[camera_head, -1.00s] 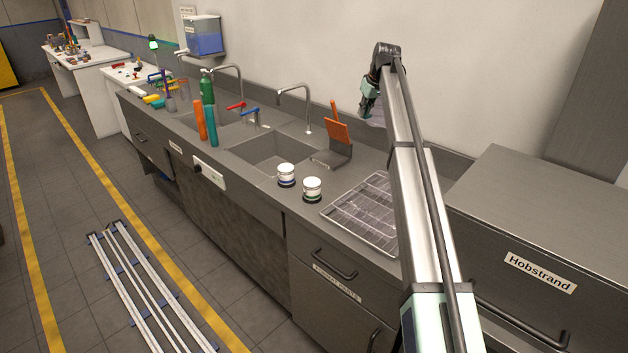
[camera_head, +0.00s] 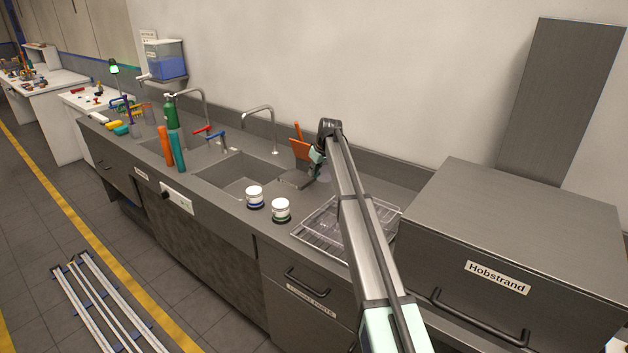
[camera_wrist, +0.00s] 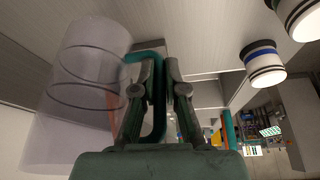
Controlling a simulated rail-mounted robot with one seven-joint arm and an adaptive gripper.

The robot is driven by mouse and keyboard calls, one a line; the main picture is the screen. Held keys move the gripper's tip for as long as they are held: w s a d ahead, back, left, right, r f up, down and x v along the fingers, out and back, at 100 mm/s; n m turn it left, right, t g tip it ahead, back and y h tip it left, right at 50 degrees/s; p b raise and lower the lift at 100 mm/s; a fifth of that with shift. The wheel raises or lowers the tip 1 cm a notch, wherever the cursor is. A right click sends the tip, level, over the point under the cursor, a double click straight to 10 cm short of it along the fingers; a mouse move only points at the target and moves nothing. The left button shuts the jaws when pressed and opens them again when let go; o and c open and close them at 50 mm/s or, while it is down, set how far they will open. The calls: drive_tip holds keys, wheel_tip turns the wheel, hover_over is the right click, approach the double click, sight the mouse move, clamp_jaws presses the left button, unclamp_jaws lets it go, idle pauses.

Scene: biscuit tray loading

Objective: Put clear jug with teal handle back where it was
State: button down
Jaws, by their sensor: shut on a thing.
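The clear jug (camera_wrist: 85,85) fills the left of the wrist view, tilted in that picture. Its teal handle (camera_wrist: 159,115) passes between the fingers of my gripper (camera_wrist: 161,72), which is shut on it. In the head view my gripper (camera_head: 317,158) is low over the back of the counter, right of the sink and behind the wire rack (camera_head: 312,243). Only a faint translucent part of the jug (camera_head: 324,174) shows there beside my arm. I cannot tell whether its base touches the counter.
A stand with an orange scraper-like thing (camera_head: 299,149) is close left of my gripper. Two white jars (camera_head: 255,196) stand at the counter's front, by the sink (camera_head: 238,180). A large grey Hobstrand box (camera_head: 520,220) is at the right. My arm covers part of the rack.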

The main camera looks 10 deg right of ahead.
drive_tip(key=shift+f+p, duration=0.8)
drive_tip(key=shift+f, duration=2.05)
drive_tip(key=shift+f, duration=0.1)
drive_tip(key=c, duration=1.2)
unclamp_jaws()
drive_tip(key=b+v, duration=0.3)
drive_tip(key=v, duration=0.9)
drive_tip(key=shift+b, duration=0.35)
drive_tip(key=shift+a, duration=0.1)
